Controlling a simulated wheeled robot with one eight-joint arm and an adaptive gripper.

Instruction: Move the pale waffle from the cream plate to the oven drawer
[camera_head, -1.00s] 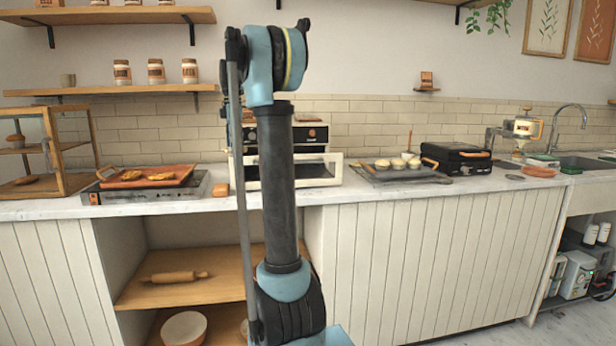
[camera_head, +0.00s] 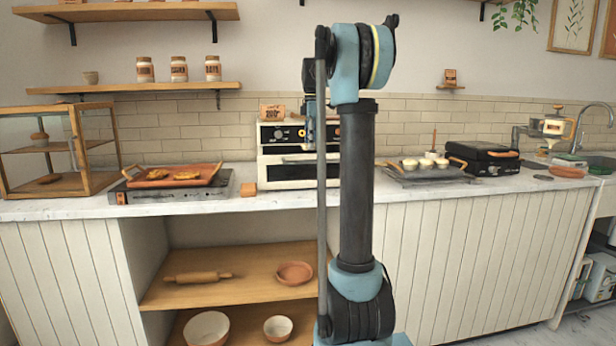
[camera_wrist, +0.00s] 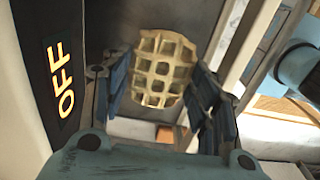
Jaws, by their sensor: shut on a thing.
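The pale waffle (camera_wrist: 160,62), square-gridded, is between the two dark blue fingers of my gripper (camera_wrist: 161,84) in the wrist view. My gripper is shut on it, and a dark grey surface lies behind it. In the head view, the white oven (camera_head: 272,168) stands on the counter against the tiled wall, partly hidden by my arm. I cannot tell how far its drawer is open. I cannot make out the cream plate.
A dark panel with glowing "OFF" letters (camera_wrist: 60,82) is close on the left of the wrist view. A griddle with an orange tray (camera_head: 176,176) stands left of the oven; a tray with several pale cups (camera_head: 427,172) and a black press (camera_head: 484,158) stand right.

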